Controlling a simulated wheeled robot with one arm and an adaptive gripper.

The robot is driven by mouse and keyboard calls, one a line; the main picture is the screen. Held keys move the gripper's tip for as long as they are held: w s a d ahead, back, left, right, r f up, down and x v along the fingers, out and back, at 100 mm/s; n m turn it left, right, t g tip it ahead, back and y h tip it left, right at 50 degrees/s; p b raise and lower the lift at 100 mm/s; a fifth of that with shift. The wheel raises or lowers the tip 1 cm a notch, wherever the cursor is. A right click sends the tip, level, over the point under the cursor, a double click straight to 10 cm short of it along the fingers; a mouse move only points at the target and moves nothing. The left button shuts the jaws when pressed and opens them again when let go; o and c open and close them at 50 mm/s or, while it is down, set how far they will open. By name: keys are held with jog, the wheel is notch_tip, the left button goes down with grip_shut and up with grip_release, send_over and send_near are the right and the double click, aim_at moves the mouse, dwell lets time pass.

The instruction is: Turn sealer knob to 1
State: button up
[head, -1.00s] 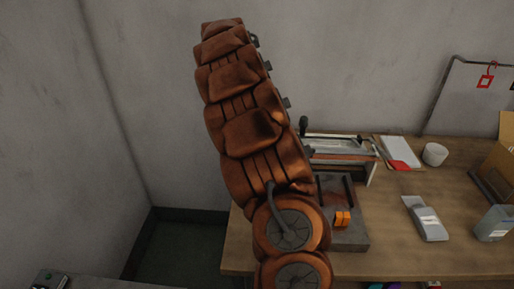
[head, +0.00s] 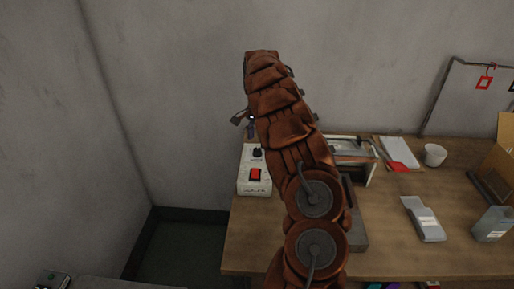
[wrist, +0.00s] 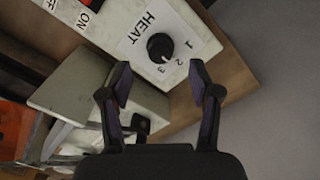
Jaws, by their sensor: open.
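The sealer's black knob (wrist: 160,47) sits on a white panel marked HEAT, with the numbers 1, 2 and 3 beside it. A small pale mark shows on its side toward 2 and 3; I cannot tell exactly which number it points at. In the head view the knob (head: 257,154) is on top of the white sealer box (head: 246,185), above a red switch. My gripper (wrist: 161,70) is open and empty, its two fingertips apart on either side of the view below the knob, not visibly touching it. In the head view the gripper (head: 244,123) hangs near the box's back.
A red ON/OFF switch (head: 255,175) is on the same box. Right of my arm the wooden table (head: 390,235) holds a white cup (head: 434,155), a grey packet (head: 424,220) and a sheet with a red item (head: 400,153). The wall stands close behind.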

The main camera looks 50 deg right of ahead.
aim_at(258, 149)
jog(key=shift+f+p, duration=0.6)
jog(key=shift+f, duration=1.85)
jog(key=shift+c, duration=0.4)
jog(key=c, duration=1.1)
jog(key=shift+f+n+b, duration=0.2)
jog(key=shift+n+b, duration=0.2)
jog(key=shift+b, duration=0.9)
jog(key=n+b, duration=0.2)
jog(key=b, duration=0.1)
jog(key=shift+n+b, duration=0.4)
jog(key=shift+b, duration=0.15)
jog(key=shift+n+b, duration=0.85)
jog(key=shift+n, duration=0.35)
jog(key=shift+s+n+b, duration=0.15)
jog(key=shift+n+b, duration=0.5)
jog(key=shift+n, duration=0.75)
jog(key=shift+r, duration=0.1)
